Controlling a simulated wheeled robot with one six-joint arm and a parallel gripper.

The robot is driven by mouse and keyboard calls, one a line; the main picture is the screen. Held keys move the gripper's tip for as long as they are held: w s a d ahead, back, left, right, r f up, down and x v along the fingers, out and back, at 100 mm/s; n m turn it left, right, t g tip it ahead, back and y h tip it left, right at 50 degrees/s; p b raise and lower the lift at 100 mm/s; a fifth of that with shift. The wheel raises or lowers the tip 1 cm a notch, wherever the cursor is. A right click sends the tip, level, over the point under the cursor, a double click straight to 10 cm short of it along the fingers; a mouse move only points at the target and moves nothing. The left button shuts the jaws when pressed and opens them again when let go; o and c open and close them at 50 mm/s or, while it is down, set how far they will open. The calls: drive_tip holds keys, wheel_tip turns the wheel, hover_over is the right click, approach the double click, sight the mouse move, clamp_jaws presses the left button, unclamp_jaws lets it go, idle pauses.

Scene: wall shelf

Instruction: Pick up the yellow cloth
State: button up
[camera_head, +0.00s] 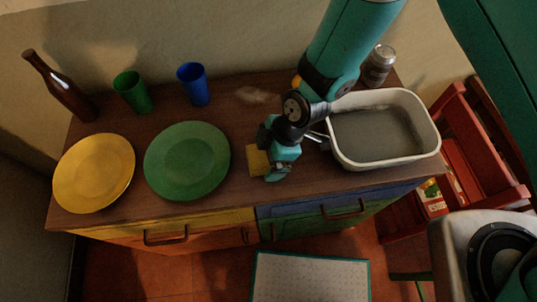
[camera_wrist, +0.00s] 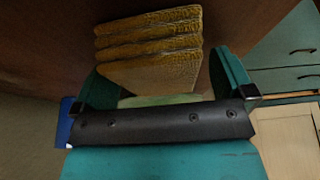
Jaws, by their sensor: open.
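The yellow cloth (camera_head: 257,162) lies folded on the wooden cabinet top, right of the green plate. In the wrist view the cloth (camera_wrist: 150,40) shows as several stacked layers with a pale face toward me. My gripper (camera_head: 275,168) is low at the cloth's right side and hides part of it. In the wrist view my gripper (camera_wrist: 157,65) is open, with one finger on each side of the cloth's near part. The far layers extend beyond the fingertips. I cannot tell whether the fingers touch the cloth.
A green plate (camera_head: 187,161) and a yellow plate (camera_head: 94,173) lie to the left. Blue cup (camera_head: 193,85), green cup (camera_head: 132,92) and brown bottle (camera_head: 60,86) stand behind. A white basin (camera_head: 435,140) is close on the right, with a can (camera_head: 379,66) behind it.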

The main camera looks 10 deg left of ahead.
drive_tip(key=shift+f, duration=0.1)
drive_tip(key=c, duration=0.9)
drive_tip(key=shift+r+p, duration=0.3)
wheel_tip(320, 180, up, 20)
drive_tip(key=b, duration=0.3)
drive_tip(key=shift+f, duration=0.1)
drive_tip(key=shift+o, duration=0.3)
